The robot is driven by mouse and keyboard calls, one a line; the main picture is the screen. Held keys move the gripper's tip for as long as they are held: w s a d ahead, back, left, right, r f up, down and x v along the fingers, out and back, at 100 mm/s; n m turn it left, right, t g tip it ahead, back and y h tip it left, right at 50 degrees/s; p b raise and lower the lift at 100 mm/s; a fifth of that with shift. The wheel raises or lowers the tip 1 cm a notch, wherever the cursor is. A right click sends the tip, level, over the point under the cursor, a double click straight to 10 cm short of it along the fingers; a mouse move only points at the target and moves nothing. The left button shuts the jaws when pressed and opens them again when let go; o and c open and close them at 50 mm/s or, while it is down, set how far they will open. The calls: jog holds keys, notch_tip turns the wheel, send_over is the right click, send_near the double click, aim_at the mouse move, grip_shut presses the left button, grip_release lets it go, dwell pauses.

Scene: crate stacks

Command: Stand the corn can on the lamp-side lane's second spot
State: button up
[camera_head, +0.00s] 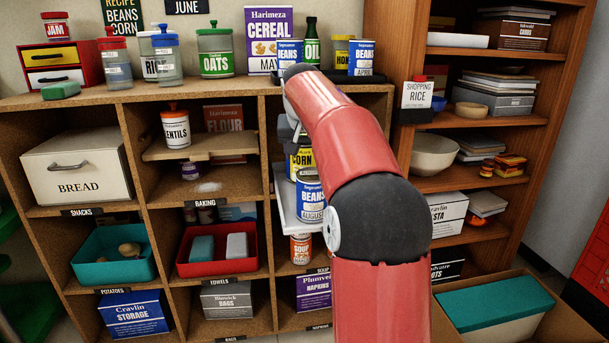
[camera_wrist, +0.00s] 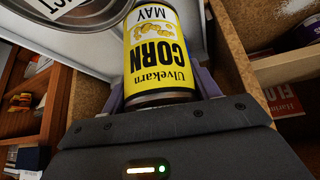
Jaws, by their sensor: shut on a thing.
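A yellow corn can (camera_head: 299,161) with a MAY label is in the middle compartment of the shelf, partly hidden by my arm. My gripper (camera_head: 297,138) is mostly hidden behind the arm in the head view. In the wrist view my gripper (camera_wrist: 160,85) is shut on the corn can (camera_wrist: 153,50), a finger on either side. A blue-and-white beans can (camera_head: 311,197) marked AUGUST stands in front of the corn can, on a white board (camera_head: 285,205). I cannot tell whether the corn can touches the board. No lamp or lane marking shows.
A wooden board (camera_head: 200,147) with a lentils jar (camera_head: 175,128) juts out to the left. A soup can (camera_head: 300,248) stands below the white board. Above, the shelf top holds a cereal box (camera_head: 269,35) and several cans and bottles.

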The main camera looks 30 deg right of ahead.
aim_at(304, 146)
jog(key=shift+f+b, duration=0.65)
jog(key=shift+f, duration=1.2)
jog(key=shift+f, duration=0.15)
jog(key=o, duration=1.3)
jog(key=shift+c, duration=0.2)
jog(key=shift+s+a+r, duration=0.1)
jog(key=shift+s+r, duration=0.05)
jog(key=shift+r, duration=0.3)
jog(key=p+v, duration=0.2)
jog(key=v, duration=0.9)
jog(key=shift+a, duration=0.1)
jog(key=shift+s, duration=0.1)
